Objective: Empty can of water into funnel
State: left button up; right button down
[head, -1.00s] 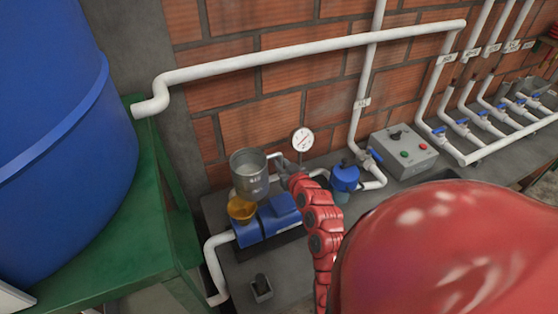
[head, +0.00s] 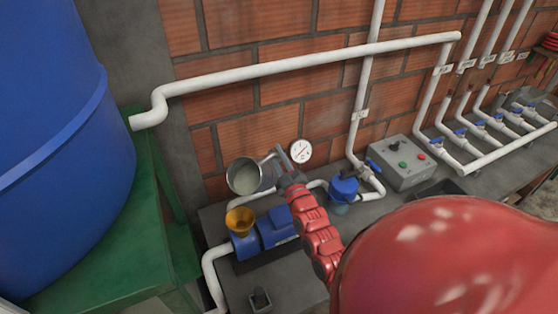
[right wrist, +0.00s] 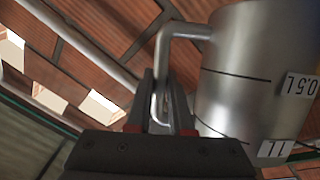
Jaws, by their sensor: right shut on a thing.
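The metal can (head: 244,177) is held above and just behind the yellow funnel (head: 240,221) in the head view. Its open mouth faces my camera, and pale liquid shows inside. The funnel sits on the blue pump (head: 272,229). My right gripper (head: 283,165) is shut on the can's handle (right wrist: 163,75); the right wrist view shows the handle between the fingers (right wrist: 161,100). The can's wall (right wrist: 245,75) there carries 0.5 L and 1 L marks. The can and funnel are apart. My left gripper is not in view.
A pressure gauge (head: 301,151) stands close right of the can. A blue filter (head: 343,190) and a grey control box (head: 403,162) stand further right. A big blue barrel (head: 45,140) on a green stand (head: 110,255) fills the left. A white pipe (head: 300,69) crosses the brick wall.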

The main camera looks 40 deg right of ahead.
jog(key=s+a+n+t+y+b, duration=0.1)
jog(key=s+a+n+y+b, duration=0.1)
jog(key=a+n+y+b, duration=0.5)
jog(key=s+a+n+t+y+b, duration=0.2)
jog(key=a+n+y+b, duration=0.4)
jog(key=n, duration=1)
jog(key=shift+s+a+f+y+b, duration=0.4)
jog(key=shift+s+y+b, duration=0.45)
jog(key=shift+y+b, duration=1.1)
jog(key=shift+h+b, duration=0.4)
jog(key=shift+h, duration=0.05)
